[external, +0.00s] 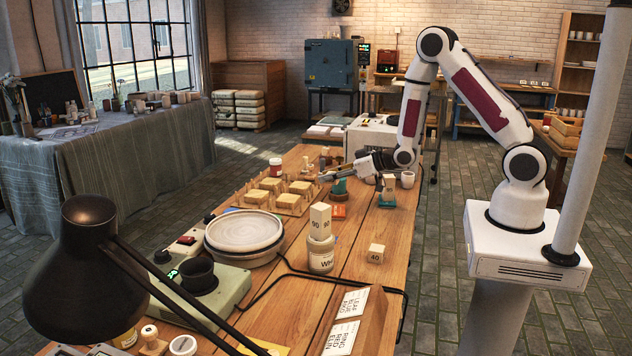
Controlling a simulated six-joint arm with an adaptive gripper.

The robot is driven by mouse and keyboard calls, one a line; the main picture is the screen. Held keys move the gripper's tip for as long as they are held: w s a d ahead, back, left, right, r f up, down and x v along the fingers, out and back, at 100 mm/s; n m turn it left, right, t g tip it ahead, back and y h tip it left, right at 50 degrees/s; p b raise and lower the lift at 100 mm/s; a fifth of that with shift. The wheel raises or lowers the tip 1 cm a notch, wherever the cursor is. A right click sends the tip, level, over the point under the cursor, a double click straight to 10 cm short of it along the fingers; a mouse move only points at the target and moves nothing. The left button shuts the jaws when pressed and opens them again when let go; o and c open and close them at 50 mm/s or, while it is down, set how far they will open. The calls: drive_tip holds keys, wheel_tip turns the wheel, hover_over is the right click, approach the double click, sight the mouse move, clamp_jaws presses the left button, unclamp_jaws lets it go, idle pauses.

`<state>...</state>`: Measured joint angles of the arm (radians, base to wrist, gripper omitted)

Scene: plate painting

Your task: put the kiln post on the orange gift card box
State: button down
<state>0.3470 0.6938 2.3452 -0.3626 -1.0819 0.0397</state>
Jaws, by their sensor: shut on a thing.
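My gripper (326,177) reaches left over the far half of the wooden table. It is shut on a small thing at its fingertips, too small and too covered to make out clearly. The flat orange box (338,212) lies on the table a little nearer the camera than the gripper, below it in the picture. Pale numbered blocks that look like kiln posts stand about. One block marked 80 (320,220) stands on a white-labelled jar, one marked 40 (376,253) lies on the table, and another pale block (388,183) stands on a teal base.
A pegged board with tan squares (272,201) is to the left, and a round pale plate (244,232) is nearer. A white cup (407,179) stands near the right edge. Bare table surrounds the 40 block.

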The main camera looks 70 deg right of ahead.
drive_tip(key=shift+s+r, duration=0.1)
drive_tip(key=shift+s, duration=0.7)
hover_over(333, 209)
drive_tip(key=shift+f, duration=2.95)
drive_tip(key=shift+f, duration=2.05)
drive_tip(key=shift+f, duration=0.1)
drive_tip(key=c, duration=1.6)
unclamp_jaws()
drive_tip(key=shift+c, duration=0.2)
